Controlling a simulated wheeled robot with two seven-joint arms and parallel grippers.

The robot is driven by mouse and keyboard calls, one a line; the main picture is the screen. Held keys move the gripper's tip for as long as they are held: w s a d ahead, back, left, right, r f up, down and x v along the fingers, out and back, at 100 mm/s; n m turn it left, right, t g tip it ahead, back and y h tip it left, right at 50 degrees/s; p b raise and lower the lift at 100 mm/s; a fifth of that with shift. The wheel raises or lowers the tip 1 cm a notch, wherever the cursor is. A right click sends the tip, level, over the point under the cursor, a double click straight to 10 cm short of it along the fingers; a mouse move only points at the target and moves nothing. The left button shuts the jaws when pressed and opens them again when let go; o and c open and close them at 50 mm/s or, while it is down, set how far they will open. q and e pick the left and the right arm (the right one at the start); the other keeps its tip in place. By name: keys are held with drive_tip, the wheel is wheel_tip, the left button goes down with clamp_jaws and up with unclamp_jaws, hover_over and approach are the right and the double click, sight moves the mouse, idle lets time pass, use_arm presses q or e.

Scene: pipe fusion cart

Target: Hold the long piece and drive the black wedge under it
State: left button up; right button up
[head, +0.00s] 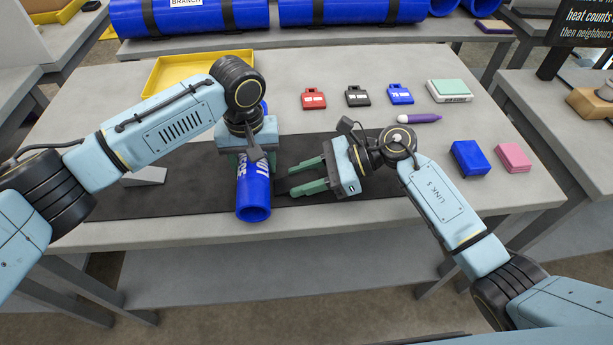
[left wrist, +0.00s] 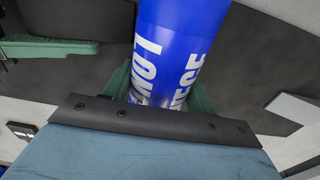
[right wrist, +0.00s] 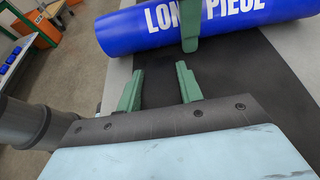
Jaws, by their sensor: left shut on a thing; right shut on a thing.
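The long piece (head: 254,205) is a blue pipe with white lettering, lying on the black mat with one end toward me. My left gripper (head: 256,160) is over its middle, shut around it with a green finger on each side; it also fills the left wrist view (left wrist: 180,40). My right gripper (head: 292,180) is just right of the pipe, its fingers pointing at the pipe's side. The black wedge (head: 282,187) shows faintly at these fingertips, dark against the dark mat. I cannot tell whether its tip touches or reaches under the pipe.
A pale grey wedge (head: 145,177) lies on the mat (head: 200,190) left of the pipe. A yellow tray (head: 170,70) is behind. Red (head: 313,99), black (head: 358,96) and blue (head: 400,94) tags, a purple marker (head: 420,118), and blue (head: 469,158) and pink (head: 513,158) blocks are to the right.

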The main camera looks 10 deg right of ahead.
use_arm(q)
drive_tip(key=shift+s+f, duration=0.15)
drive_tip(key=shift+f, duration=0.15)
use_arm(e)
drive_tip(key=shift+a, duration=1.15)
drive_tip(key=o, duration=1.1)
drive_tip(key=v, duration=1.2)
use_arm(q)
drive_tip(key=o, duration=1.3)
drive_tip(key=shift+r, duration=0.1)
drive_tip(key=shift+r, duration=0.1)
